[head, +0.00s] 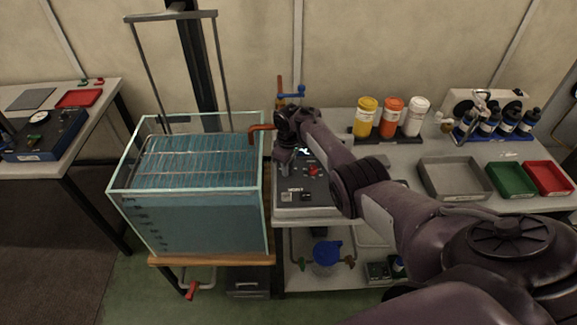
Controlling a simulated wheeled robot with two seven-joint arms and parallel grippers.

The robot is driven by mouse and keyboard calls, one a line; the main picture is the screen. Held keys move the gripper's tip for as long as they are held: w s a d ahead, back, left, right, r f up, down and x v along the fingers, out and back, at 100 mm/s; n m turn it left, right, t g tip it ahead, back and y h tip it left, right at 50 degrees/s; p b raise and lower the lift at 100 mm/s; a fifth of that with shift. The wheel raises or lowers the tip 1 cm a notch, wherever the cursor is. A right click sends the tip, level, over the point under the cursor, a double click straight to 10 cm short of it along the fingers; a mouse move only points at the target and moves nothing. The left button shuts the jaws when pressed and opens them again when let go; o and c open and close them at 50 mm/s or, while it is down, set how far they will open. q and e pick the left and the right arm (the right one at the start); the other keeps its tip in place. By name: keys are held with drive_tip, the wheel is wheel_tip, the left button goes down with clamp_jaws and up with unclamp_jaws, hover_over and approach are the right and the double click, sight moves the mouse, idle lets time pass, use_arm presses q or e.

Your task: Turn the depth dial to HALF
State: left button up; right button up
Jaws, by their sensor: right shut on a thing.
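The control box (316,197) stands right of the glass tank, with a dark sloping top panel. My right gripper (284,166) points down at the left part of this panel. It is shut on what appears to be the depth dial, which the fingers hide along with its pointer and marks. A small red knob (313,171) shows to the right of the gripper. A small lit display (305,152) is partly covered by my right arm. The lettering on the panel is too small to read. My left gripper is not in view.
The water-filled glass tank (190,215) is close on the left, with a wire rack (195,160) at its top. An orange pipe (261,128) and a blue-handled valve (292,94) are near my wrist. Bottles (393,118) and trays (455,180) stand to the right.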

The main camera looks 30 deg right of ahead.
idle(0.3)
drive_tip(key=o, duration=1)
wheel_tip(320, 180, up, 8)
drive_tip(key=shift+f+p, duration=0.1)
drive_tip(key=shift+p, duration=0.45)
